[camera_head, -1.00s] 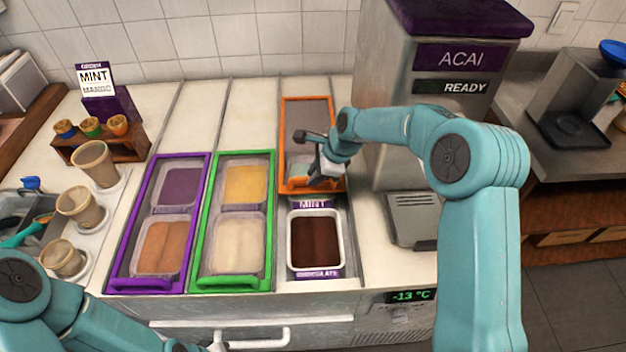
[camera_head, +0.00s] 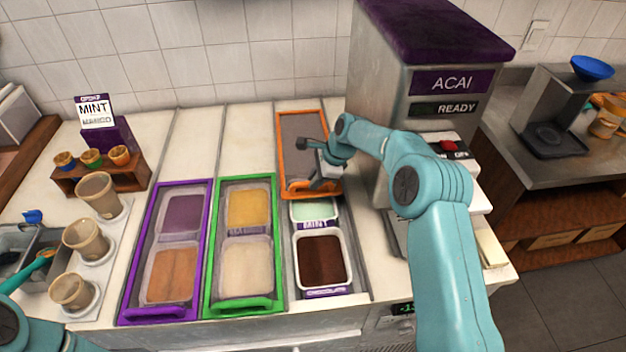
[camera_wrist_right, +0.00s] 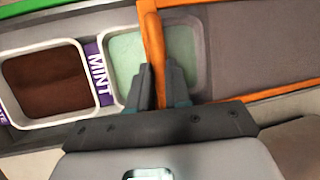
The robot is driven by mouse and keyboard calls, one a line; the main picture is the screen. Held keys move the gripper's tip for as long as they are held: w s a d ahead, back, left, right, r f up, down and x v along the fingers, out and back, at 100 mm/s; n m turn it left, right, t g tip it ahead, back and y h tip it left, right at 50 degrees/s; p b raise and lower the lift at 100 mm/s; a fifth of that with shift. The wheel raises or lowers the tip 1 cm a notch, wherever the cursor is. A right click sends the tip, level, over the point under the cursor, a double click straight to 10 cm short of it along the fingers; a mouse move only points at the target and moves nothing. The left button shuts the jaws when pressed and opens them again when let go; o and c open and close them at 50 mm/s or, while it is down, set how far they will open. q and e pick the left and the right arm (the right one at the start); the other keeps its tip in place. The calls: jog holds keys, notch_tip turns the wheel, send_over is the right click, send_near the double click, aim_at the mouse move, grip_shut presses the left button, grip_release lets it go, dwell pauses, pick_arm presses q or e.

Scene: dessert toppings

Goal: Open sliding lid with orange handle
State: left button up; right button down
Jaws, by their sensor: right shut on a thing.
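The sliding lid (camera_head: 302,131) with an orange frame and orange handle (camera_head: 299,188) lies toward the back of its freezer bay. Below it the chocolate tub (camera_head: 323,262) is fully uncovered, and the mint tub (camera_head: 315,210) is partly uncovered. My right gripper (camera_head: 318,184) is at the front edge of the lid, shut on the orange handle. In the right wrist view the fingers (camera_wrist_right: 161,88) stand on both sides of the orange bar (camera_wrist_right: 152,50), over the mint tub (camera_wrist_right: 126,58). My left gripper is out of view; only part of my left arm shows at the lower left.
A purple-framed lid (camera_head: 209,240) and a green-framed lid (camera_head: 271,235) cover the bays to the left. The acai machine (camera_head: 385,90) stands close on the right, beside my right arm. Cups (camera_head: 83,239) stand at the left.

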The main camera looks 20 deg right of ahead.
jog(key=shift+d+r, duration=0.15)
jog(key=c, duration=1.1)
grip_release()
jog(key=shift+d, duration=0.1)
jog(key=shift+r, duration=0.1)
notch_tip(320, 180, up, 20)
jog(key=shift+f+p, duration=0.1)
jog(key=shift+p, duration=0.75)
